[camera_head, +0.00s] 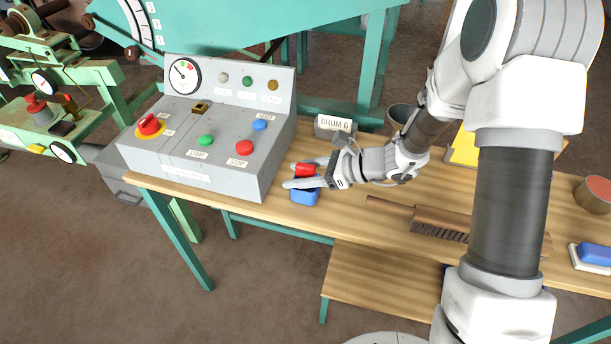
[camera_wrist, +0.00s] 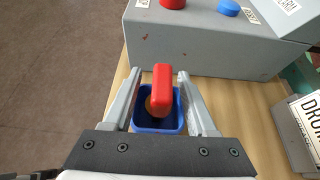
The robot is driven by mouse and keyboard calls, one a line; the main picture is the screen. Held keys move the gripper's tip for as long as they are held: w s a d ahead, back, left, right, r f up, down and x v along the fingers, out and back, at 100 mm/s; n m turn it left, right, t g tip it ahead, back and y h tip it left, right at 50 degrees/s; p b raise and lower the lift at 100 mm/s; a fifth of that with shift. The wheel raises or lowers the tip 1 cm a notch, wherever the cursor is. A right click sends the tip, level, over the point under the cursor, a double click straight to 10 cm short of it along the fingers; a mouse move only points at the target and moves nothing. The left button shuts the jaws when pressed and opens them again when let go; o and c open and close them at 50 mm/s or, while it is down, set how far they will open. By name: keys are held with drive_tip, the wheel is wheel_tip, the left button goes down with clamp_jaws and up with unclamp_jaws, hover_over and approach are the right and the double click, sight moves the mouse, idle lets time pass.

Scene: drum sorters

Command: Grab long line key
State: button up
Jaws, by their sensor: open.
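A red-headed piece, which looks like the key (camera_head: 301,168), stands upright in a small blue open-topped holder (camera_head: 305,198) on the wooden bench, just right of the control box. The red head also shows in the wrist view (camera_wrist: 162,90), above the blue holder (camera_wrist: 158,124). Its lower part is hidden inside the holder, and I cannot read a label on it. My gripper (camera_head: 303,174) is open, with one finger on each side of the red head. In the wrist view my gripper (camera_wrist: 158,75) shows visible gaps between both fingers and the head.
The grey control box (camera_head: 215,135) with coloured buttons stands close beyond the fingertips. A "DRUM 6" label block (camera_head: 335,127) and a dark cup (camera_head: 401,116) stand behind my gripper. A wooden brush (camera_head: 425,219) lies right of the holder. The bench's front edge is near.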

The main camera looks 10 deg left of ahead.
drive_tip(key=shift+w+a+f, duration=0.1)
drive_tip(key=shift+a+f, duration=0.2)
drive_tip(key=shift+a, duration=0.3)
clamp_jaws()
drive_tip(key=shift+r, duration=0.15)
